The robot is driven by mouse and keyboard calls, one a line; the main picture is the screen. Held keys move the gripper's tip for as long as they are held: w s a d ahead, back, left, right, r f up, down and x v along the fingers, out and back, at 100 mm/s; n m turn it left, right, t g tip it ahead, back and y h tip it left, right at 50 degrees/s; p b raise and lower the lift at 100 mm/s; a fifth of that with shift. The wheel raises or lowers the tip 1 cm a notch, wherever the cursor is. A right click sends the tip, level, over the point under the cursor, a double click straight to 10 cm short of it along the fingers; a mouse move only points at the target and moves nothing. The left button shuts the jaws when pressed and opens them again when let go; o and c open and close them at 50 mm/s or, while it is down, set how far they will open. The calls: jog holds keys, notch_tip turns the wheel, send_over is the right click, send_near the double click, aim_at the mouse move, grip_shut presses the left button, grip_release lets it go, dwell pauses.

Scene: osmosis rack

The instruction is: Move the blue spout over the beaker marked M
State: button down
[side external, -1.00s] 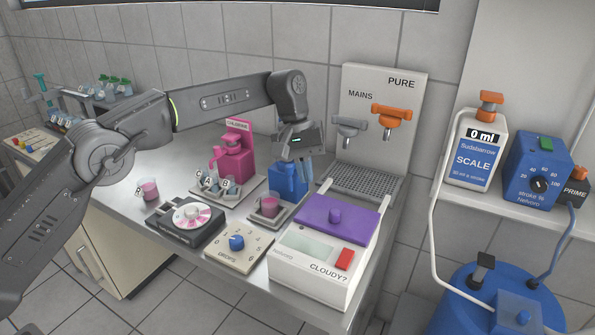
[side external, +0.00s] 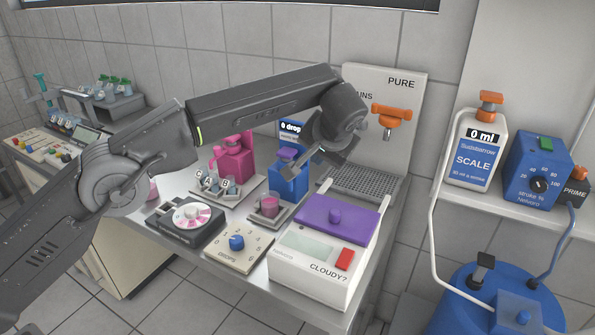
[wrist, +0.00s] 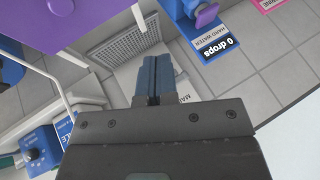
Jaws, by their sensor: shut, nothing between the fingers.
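A blue dispenser (side external: 287,183) with a purple top (side external: 287,153) stands on the bench behind a small tray. Its purple top also shows in the wrist view (wrist: 206,14), by a "0 drops" label. Where its spout points is too small to tell. A beaker of pink liquid (side external: 269,206) sits on the tray in front of it. Another pink beaker (side external: 153,190) is partly hidden behind my arm. I cannot read an M on either. My gripper (wrist: 152,62) is shut and empty, up and to the right of the dispenser, apart from it.
A pink dispenser (side external: 233,158) and small lettered vessels (side external: 215,186) stand to the left. The purple-lidded "CLOUDY?" box (side external: 318,262) is at the front right. The orange tap (side external: 394,113) and drain grate (side external: 365,180) are behind. A dial box (side external: 238,243) is at the front.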

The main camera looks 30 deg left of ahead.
jog(key=a+r+x, duration=0.1)
jog(key=a+x, duration=0.1)
jog(key=x, duration=1.1)
jog(key=shift+s+a, duration=0.3)
jog(key=shift+a, duration=0.05)
jog(key=shift+s+a, duration=0.1)
jog(key=shift+s+a+m, duration=0.1)
jog(key=shift+m, duration=0.3)
